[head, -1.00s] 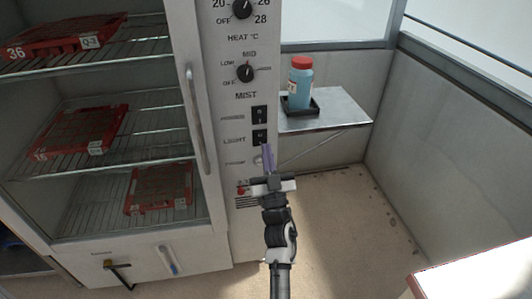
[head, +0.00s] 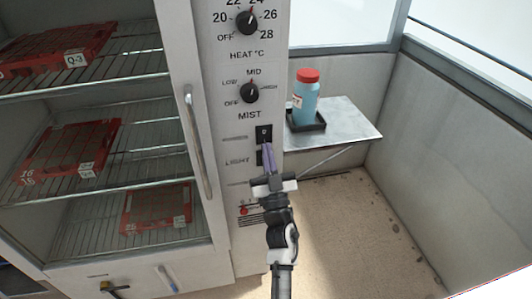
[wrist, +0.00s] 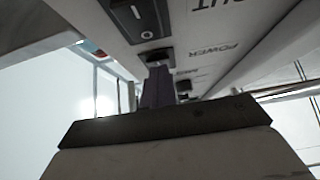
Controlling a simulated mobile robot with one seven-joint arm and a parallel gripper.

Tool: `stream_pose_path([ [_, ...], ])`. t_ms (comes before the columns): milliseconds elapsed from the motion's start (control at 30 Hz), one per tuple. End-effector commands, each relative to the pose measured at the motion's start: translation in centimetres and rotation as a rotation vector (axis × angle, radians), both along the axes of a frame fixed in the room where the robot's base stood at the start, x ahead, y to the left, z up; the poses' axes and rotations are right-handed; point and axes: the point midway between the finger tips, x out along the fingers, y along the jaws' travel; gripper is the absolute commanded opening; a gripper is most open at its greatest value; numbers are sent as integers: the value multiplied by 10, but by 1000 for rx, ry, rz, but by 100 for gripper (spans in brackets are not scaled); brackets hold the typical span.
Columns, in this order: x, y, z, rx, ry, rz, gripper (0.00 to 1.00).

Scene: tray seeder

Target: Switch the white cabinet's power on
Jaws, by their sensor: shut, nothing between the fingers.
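The white cabinet (head: 224,110) has a control panel with two black rocker switches below the MIST knob (head: 249,93). The upper rocker is the power switch (head: 264,131); in the wrist view it shows beside the POWER label (wrist: 155,55). The light switch (head: 259,158) is below it, partly hidden by my fingers in the head view; its I and O marks show in the wrist view (wrist: 138,18). My gripper (head: 267,147) is shut and empty, its purple fingertips at the power switch's lower end. I cannot tell whether they touch it, nor the switch position.
A heat knob (head: 246,22) is higher on the panel. The long door handle (head: 198,145) stands to the left, before shelves with red trays (head: 66,147). At right, a blue bottle (head: 305,97) stands in a black holder on a metal shelf (head: 350,124).

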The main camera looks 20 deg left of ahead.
Motion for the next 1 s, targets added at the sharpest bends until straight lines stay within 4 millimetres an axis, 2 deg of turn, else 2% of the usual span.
stream_pose_path([
  [433,0,0,0,0,0,0,0],
  [533,8,4,-5,2,-1,1,0],
  [1000,6,5,-5,1,-1,0,0],
])
